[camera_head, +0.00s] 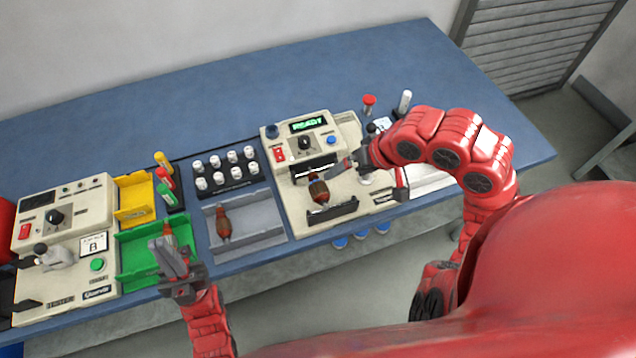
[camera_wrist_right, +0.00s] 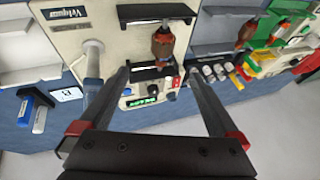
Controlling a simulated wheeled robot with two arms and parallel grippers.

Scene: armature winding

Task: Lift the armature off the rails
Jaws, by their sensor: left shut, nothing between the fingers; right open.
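The armature (camera_head: 318,190), brown-red with a dark core, lies on the rails of the beige winding machine (camera_head: 350,190), whose display reads READY. In the right wrist view the armature (camera_wrist_right: 163,42) sits at top centre, beyond the fingertips. My right gripper (camera_head: 347,168) is open beside the armature; its two fingers (camera_wrist_right: 160,72) are spread wide in the wrist view, with nothing between them. My left gripper (camera_head: 168,252) is shut and empty above the front of the green bin.
A second armature (camera_head: 223,224) lies in the grey tray (camera_head: 262,240), and another (camera_head: 169,236) is in the green bin (camera_head: 135,265). A black rack of white spools (camera_head: 225,170) stands behind the tray. A tester (camera_head: 60,240) is at left. The back of the blue table (camera_head: 240,85) is clear.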

